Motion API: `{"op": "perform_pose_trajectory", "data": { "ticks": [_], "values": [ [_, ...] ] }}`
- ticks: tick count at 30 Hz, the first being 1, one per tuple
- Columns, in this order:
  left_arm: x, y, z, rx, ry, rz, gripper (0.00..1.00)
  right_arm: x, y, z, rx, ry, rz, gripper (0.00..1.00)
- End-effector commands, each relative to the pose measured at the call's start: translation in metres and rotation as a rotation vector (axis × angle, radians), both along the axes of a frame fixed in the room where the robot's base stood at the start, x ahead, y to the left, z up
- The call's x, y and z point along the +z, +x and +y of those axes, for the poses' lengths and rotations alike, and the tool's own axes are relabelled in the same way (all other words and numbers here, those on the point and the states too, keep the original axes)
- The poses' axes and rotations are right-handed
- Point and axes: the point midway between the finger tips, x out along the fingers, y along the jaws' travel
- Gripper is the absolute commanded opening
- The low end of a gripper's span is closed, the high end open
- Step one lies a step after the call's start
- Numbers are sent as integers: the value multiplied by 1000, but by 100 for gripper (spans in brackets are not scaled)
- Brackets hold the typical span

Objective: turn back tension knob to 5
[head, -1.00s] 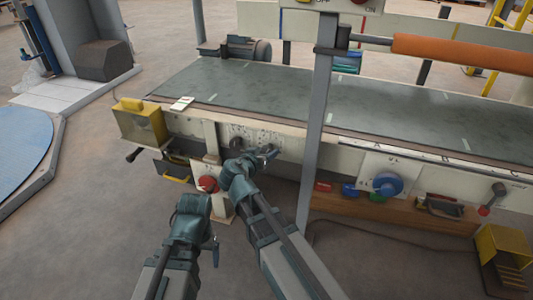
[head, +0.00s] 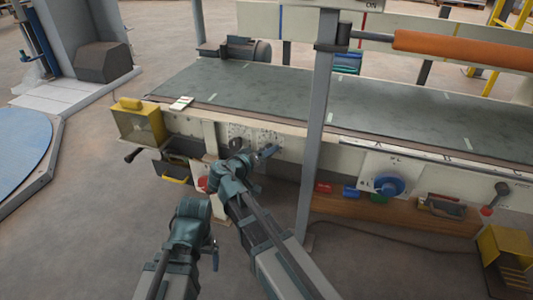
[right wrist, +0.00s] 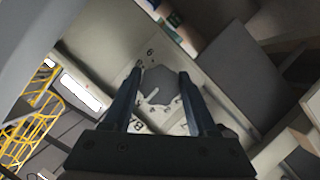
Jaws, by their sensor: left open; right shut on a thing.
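A dark grey knob (right wrist: 160,86) with a white pointer line sits on a pale dial plate (right wrist: 140,124) with black numerals, in the right wrist view. The pointer slants toward the lower left of the picture; which mark it meets is hard to read. My right gripper (right wrist: 160,74) is shut on this knob, one finger on each side. In the head view my right gripper (head: 269,152) is at the pale front panel (head: 218,134) below the belt and hides the knob. My left gripper (head: 213,242) is open and empty, low in front of the machine.
Another dark knob (head: 237,143) is just left of my right gripper. A red button (head: 203,184) is partly behind my right arm. A grey post (head: 316,130) stands close to the right. A blue knob (head: 389,185) and a yellow box (head: 138,122) are further off.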

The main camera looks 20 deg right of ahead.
Motion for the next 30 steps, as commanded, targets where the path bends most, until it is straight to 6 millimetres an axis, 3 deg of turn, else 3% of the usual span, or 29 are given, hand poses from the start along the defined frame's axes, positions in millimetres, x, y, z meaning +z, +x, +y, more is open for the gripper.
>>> {"op": "perform_pose_trajectory", "data": {
  "ticks": [8, 9, 13, 30],
  "values": [
    [0, 0, 0, 0, 0, 0, 88, 0, 0, 0, 1, 2, 0, 3],
    [0, 0, 0, 0, 0, 0, 88, 0, 0, 0, 1, 2, 0, 66],
    [0, 0, 0, 0, 0, 0, 88, 0, 0, 0, 0, 2, 0, 88],
    [7, 0, 0, 0, 0, 0, 88, 7, -6, -3, 0, 1, 0, 88]
  ]
}}
